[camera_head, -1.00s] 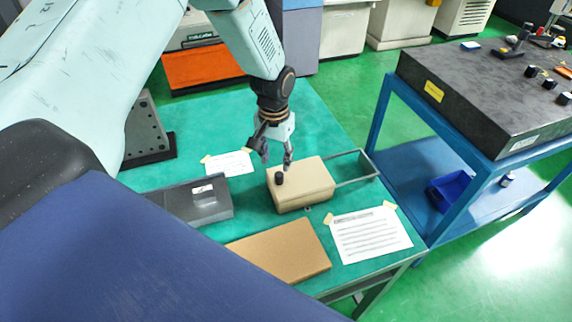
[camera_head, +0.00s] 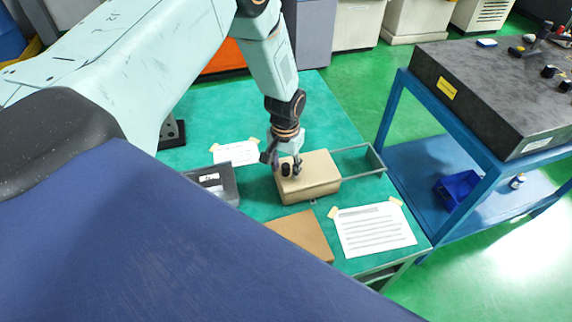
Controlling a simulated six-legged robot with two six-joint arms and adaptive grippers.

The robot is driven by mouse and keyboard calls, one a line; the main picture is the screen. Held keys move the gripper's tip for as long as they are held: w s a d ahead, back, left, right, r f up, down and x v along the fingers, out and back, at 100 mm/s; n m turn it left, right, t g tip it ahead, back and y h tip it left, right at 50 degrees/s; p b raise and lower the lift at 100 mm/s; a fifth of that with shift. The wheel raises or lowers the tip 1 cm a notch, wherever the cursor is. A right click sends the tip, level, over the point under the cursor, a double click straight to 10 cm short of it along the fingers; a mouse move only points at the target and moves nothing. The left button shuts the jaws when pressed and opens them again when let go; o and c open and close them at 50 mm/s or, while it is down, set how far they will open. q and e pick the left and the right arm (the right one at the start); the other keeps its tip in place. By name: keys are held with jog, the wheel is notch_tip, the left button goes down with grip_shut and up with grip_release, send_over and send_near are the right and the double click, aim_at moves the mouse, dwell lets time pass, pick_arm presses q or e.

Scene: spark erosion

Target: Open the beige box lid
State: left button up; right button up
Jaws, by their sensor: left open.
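The beige box (camera_head: 316,179) sits on the green table, its lid closed. A small black knob (camera_head: 286,170) stands on the lid near its left end. My left gripper (camera_head: 285,170) comes down from above at the lid's left end. It is open, with one dark finger to the left of the knob and the other to its right. I cannot tell whether the fingers touch the knob. My right gripper is not in view.
A thin metal frame (camera_head: 362,160) adjoins the box on the right. A grey case (camera_head: 221,183), a brown board (camera_head: 303,234) and taped paper sheets (camera_head: 373,231) lie around it. A blue cart (camera_head: 404,117) with a dark slab (camera_head: 500,95) stands to the right.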

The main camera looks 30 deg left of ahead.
pick_arm(q)
jog(key=shift+w+a+f, duration=0.15)
jog(key=shift+w+f, duration=0.1)
jog(key=shift+w, duration=0.05)
jog(key=c, duration=0.3)
jog(key=shift+s+r, duration=0.2)
jog(key=c, duration=0.5)
grip_shut()
